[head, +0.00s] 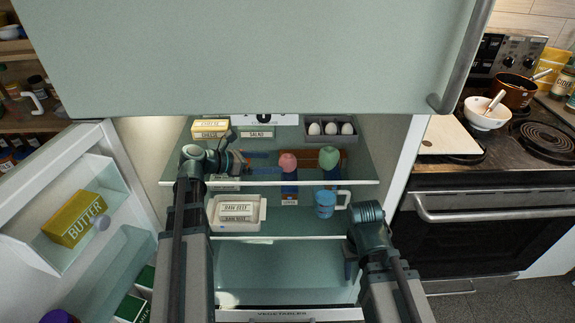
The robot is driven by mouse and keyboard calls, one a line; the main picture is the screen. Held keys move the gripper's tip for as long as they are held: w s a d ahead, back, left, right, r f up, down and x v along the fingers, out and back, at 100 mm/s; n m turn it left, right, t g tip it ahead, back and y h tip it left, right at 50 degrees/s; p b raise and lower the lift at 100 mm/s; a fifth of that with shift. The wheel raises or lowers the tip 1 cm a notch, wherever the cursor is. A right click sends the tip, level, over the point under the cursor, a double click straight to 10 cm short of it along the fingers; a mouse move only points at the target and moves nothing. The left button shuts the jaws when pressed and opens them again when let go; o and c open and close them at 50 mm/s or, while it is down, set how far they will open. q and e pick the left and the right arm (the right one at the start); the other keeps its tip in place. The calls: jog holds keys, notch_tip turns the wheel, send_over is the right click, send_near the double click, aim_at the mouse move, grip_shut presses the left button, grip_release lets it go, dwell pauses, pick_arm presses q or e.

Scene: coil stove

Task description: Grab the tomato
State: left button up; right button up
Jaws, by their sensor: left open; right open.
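A small pinkish-red round thing (287,162) is on the upper fridge shelf, near the middle; it may be the tomato. My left gripper (264,162) reaches in over that shelf from the left. Its bluish fingers are open and point right, with the tips just left of the nearer round thing; contact is unclear. My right gripper (351,265) is low at the right of the fridge opening, open and mostly hidden by its arm, away from the round things.
An egg tray (327,140) stands behind at the right, and butter and cheese boxes (210,128) at the left. Below are a raw beef tray (236,226) and a blue mug (325,204). The open fridge door (88,165) is at left, the stove (490,185) at right.

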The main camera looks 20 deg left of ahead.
aim_at(280, 162)
pick_arm(q)
jog(key=b+x, duration=0.2)
jog(key=x, duration=0.3)
jog(key=shift+w+d+f, duration=0.15)
jog(key=shift+d+f, duration=0.05)
jog(key=shift+r, duration=0.1)
pick_arm(e)
notch_tip(280, 162, down, 2)
pick_arm(q)
jog(key=c, duration=1.5)
jog(key=shift+o, duration=0.2)
jog(key=shift+r, duration=0.1)
pick_arm(e)
jog(key=shift+r, duration=0.1)
